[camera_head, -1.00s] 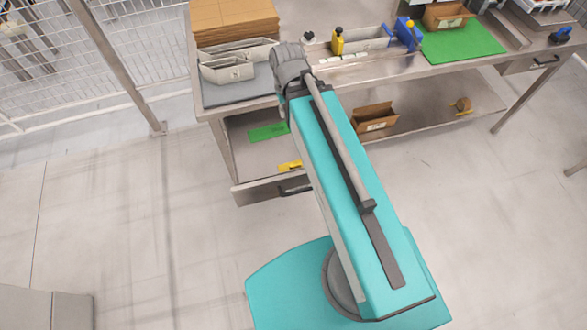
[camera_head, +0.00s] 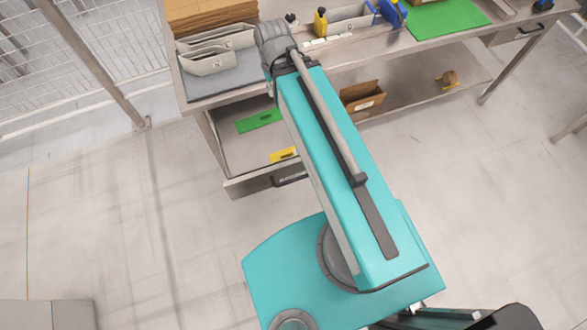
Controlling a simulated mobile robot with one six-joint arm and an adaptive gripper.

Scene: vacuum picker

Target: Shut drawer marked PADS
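An open metal drawer (camera_head: 249,186) juts out from under the left end of the workbench. Its dark bar handle (camera_head: 289,179) is partly behind my arm. A green flat piece (camera_head: 258,121) and a yellow piece (camera_head: 284,154) lie inside the drawer. A second drawer (camera_head: 513,34) with a dark handle sits at the bench's right end and looks shut. I can read no PADS mark on either drawer. My teal arm reaches over the open drawer's right side towards the bench. My gripper does not show.
The bench holds a grey mat (camera_head: 215,87) with pale bins (camera_head: 221,62), brown cardboard (camera_head: 212,14) and a green mat (camera_head: 447,17). An open carton (camera_head: 362,98) is on the lower shelf. A mesh fence (camera_head: 92,72) stands left. The floor before the drawer is clear.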

